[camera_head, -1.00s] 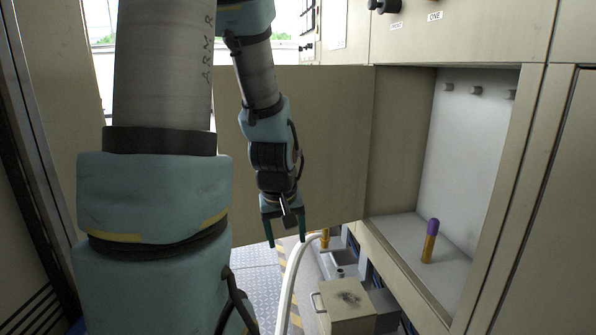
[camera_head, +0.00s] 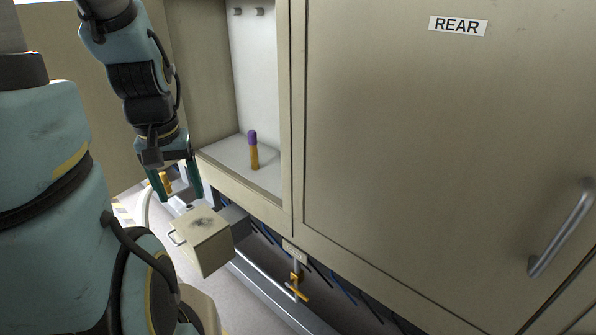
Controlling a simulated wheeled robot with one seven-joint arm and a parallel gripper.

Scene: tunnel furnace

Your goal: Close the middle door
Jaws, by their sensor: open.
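The open door (camera_head: 60,45) is a plain beige panel at the left, swung out from the cabinet. My arm covers part of it. Its compartment (camera_head: 245,206) stands open, with pale inner walls and a purple-topped yellow cylinder (camera_head: 254,152) upright on its floor. My gripper (camera_head: 177,190) is open, fingers pointing down and empty. In the picture it lies just left of the compartment's front lower edge, in front of the door's side. I cannot tell whether it touches anything.
A shut door labelled REAR (camera_head: 400,130) with a metal handle (camera_head: 561,228) fills the right. A beige box (camera_head: 205,240) juts out below the compartment. A yellow valve handle (camera_head: 297,288) and pipes run under the cabinet.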

